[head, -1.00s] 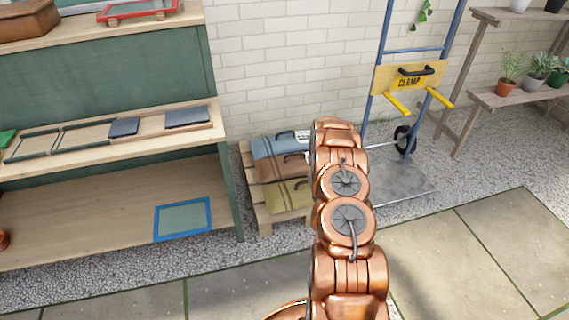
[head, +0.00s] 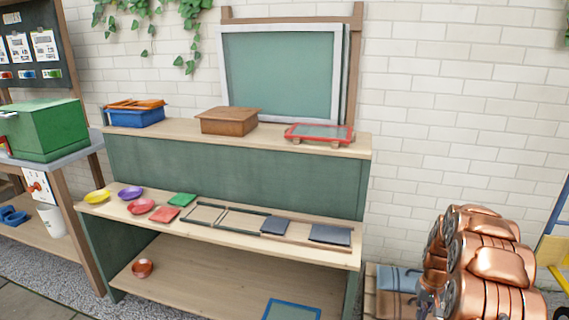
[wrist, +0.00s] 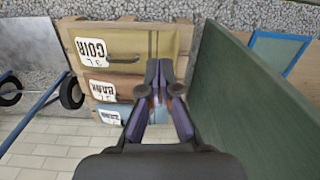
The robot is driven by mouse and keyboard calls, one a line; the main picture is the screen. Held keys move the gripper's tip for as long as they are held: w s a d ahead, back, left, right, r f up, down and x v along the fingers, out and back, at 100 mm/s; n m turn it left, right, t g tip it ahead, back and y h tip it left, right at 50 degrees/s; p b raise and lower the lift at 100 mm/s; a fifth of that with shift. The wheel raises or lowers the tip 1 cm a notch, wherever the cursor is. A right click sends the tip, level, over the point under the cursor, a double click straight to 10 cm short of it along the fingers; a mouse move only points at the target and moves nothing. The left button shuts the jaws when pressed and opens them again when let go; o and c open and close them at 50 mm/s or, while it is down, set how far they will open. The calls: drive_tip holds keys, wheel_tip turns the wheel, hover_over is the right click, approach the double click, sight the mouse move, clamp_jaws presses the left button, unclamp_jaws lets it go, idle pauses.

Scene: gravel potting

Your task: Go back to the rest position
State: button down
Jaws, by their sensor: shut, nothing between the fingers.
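My gripper (wrist: 160,88) is shut and empty in the wrist view, its two dark fingers meeting at the tips. It hangs over or in front of the stacked bags on a pallet; I cannot tell the gap. An olive bag marked COIR (wrist: 125,46), a brown bag marked BARK (wrist: 112,88) and a blue bag (wrist: 112,114) show there.
The green potting bench (head: 235,155) fills the middle, with bowls and dark pads on its shelf. Its side panel (wrist: 240,100) stands close right of my gripper. A blue-framed screen (head: 291,310) lies low. The hand truck (wrist: 40,117) stands left in the wrist view.

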drive_tip(key=s+a+r+n+p, duration=0.1)
drive_tip(key=s+a+r+p, duration=0.4)
drive_tip(key=r, duration=0.6)
drive_tip(key=s+a+r+p, duration=0.35)
drive_tip(key=a+r, duration=0.35)
drive_tip(key=r, duration=0.4)
drive_tip(key=s+a+r+n+p, duration=0.1)
drive_tip(key=s+a+r+p, duration=0.2)
drive_tip(key=s+a+r, duration=0.6)
drive_tip(key=s+a+r+p, duration=0.3)
drive_tip(key=s+r+p, duration=0.2)
drive_tip(key=s+r, duration=0.3)
drive_tip(key=s+a+r+g+p, duration=0.1)
drive_tip(key=s+a+r+p, duration=0.2)
drive_tip(key=s+r, duration=0.6)
drive_tip(key=s+p, duration=0.2)
drive_tip(key=shift+s+n+p, duration=0.4)
